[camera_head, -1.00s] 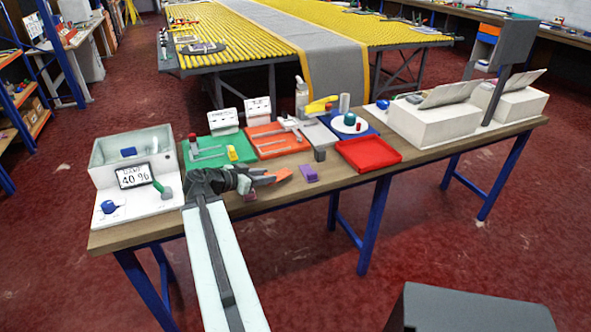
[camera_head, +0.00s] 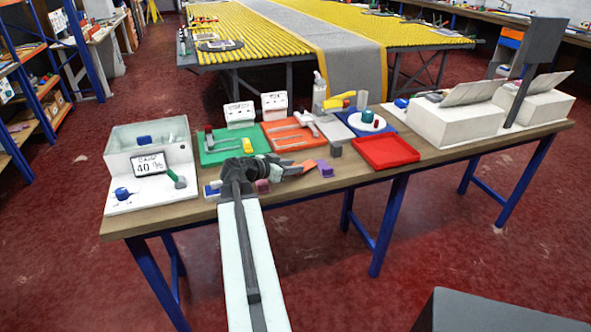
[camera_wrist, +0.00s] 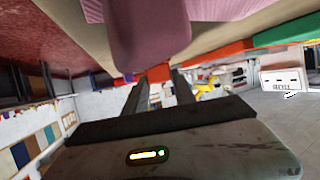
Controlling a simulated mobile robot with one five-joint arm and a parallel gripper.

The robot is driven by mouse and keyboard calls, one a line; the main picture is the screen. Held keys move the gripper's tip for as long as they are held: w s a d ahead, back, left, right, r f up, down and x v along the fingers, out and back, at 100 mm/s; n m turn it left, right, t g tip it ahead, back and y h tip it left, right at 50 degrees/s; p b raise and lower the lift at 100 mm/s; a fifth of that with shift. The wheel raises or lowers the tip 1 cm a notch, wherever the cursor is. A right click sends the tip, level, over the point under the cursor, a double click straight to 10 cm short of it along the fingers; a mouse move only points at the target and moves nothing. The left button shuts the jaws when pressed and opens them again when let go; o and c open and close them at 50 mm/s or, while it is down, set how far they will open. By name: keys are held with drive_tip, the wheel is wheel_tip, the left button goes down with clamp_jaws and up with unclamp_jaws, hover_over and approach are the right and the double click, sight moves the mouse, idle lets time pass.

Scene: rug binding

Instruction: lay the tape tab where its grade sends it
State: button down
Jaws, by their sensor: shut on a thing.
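My gripper (camera_head: 298,169) is low over the front part of the workbench, its fingers pointing right. It is shut on a small orange piece, which looks like the tape tab (camera_head: 307,167); in the wrist view the orange piece (camera_wrist: 158,73) shows between the fingers. Any grade marking on it cannot be read. A green tray (camera_head: 215,157), an orange tray (camera_head: 272,127) and an empty red tray (camera_head: 386,153) lie behind and to the right of the gripper. White signs (camera_head: 239,112) stand behind the green and orange trays; their text is too small to read.
A white machine (camera_head: 150,185) with a display reading about 40 % stands at the left. A purple block (camera_head: 324,168) lies just right of the gripper. A pink block (camera_head: 262,186) lies beneath it. White boxes (camera_head: 452,123) fill the bench's right end.

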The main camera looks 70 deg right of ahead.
drive_tip(key=shift+f, duration=0.55)
drive_tip(key=c, duration=1)
unclamp_jaws()
